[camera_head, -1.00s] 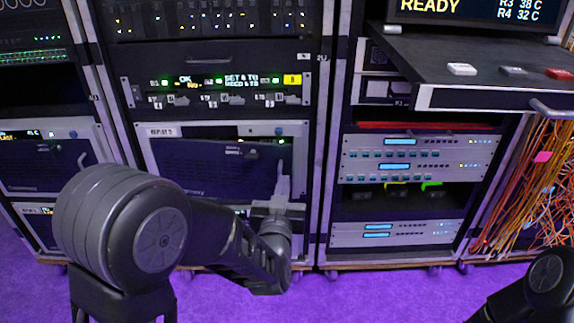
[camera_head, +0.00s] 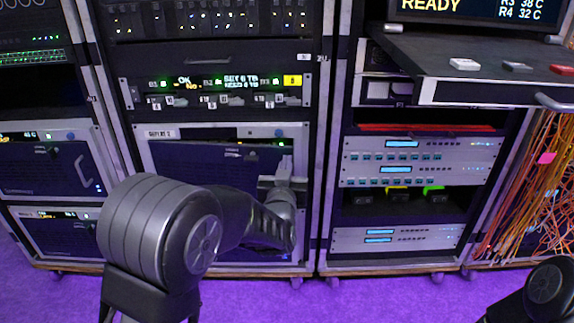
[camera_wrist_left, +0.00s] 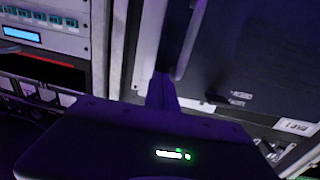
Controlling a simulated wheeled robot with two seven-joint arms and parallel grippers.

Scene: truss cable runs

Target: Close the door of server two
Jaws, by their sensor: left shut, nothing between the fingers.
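The server labelled like "REPLAY 2" (camera_head: 160,133) is in the middle rack. Its dark blue door (camera_head: 205,165) looks about flush with the pale frame; any small gap is hidden. My left gripper (camera_head: 286,168) is shut and empty at the door's right edge, covering its handle area. In the left wrist view the shut fingertips (camera_wrist_left: 162,82) point at the dark door (camera_wrist_left: 245,55), beside its bar handle (camera_wrist_left: 190,40); I cannot tell whether they touch. My left arm hides the door's lower part. My right gripper is out of view.
A pulled-out shelf (camera_head: 470,70) with several small blocks juts from the right rack. Orange cables (camera_head: 535,190) hang at the far right. Another blue-door server (camera_head: 45,165) is in the left rack. The purple floor (camera_head: 380,300) in front is clear.

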